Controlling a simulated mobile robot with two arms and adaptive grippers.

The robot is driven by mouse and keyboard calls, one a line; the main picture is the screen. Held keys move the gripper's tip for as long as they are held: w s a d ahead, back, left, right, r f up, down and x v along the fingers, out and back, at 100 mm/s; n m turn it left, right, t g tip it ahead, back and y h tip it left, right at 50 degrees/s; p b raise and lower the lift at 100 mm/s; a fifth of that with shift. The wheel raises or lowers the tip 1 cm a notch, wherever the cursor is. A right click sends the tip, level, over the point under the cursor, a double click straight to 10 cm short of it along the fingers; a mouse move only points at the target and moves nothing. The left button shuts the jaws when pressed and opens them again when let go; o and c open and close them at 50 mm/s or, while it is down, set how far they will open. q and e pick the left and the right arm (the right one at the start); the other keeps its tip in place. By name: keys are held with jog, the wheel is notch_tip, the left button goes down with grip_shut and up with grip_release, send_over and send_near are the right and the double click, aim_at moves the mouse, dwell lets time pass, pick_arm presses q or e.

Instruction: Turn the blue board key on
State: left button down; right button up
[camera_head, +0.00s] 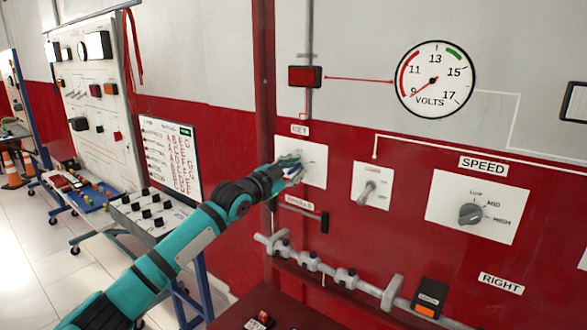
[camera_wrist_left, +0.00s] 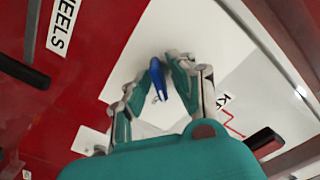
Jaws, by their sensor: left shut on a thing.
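The blue key (camera_wrist_left: 157,78) sits at the white key plate (camera_head: 315,165) under the KEY label on the red and grey board. My left gripper (camera_head: 292,170) reaches the plate from the left. In the left wrist view its fingers (camera_wrist_left: 160,85) are around the blue key, shut on it. The plate also shows in the left wrist view (camera_wrist_left: 205,35). In the head view the gripper hides most of the key. My right gripper is not in view.
Right of the plate are a toggle switch (camera_head: 371,188), a SPEED knob (camera_head: 470,213) and a volts gauge (camera_head: 435,79). A dark red box (camera_head: 305,76) is above. A metal bar (camera_head: 330,270) runs below. A second board (camera_head: 170,155) stands left.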

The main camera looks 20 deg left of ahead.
pick_arm(q)
jog(key=shift+f+m+p, duration=0.1)
jog(key=shift+m+p, duration=1)
jog(key=shift+m, duration=1)
jog(key=c, duration=1.4)
grip_release()
jog(key=v, duration=1.2)
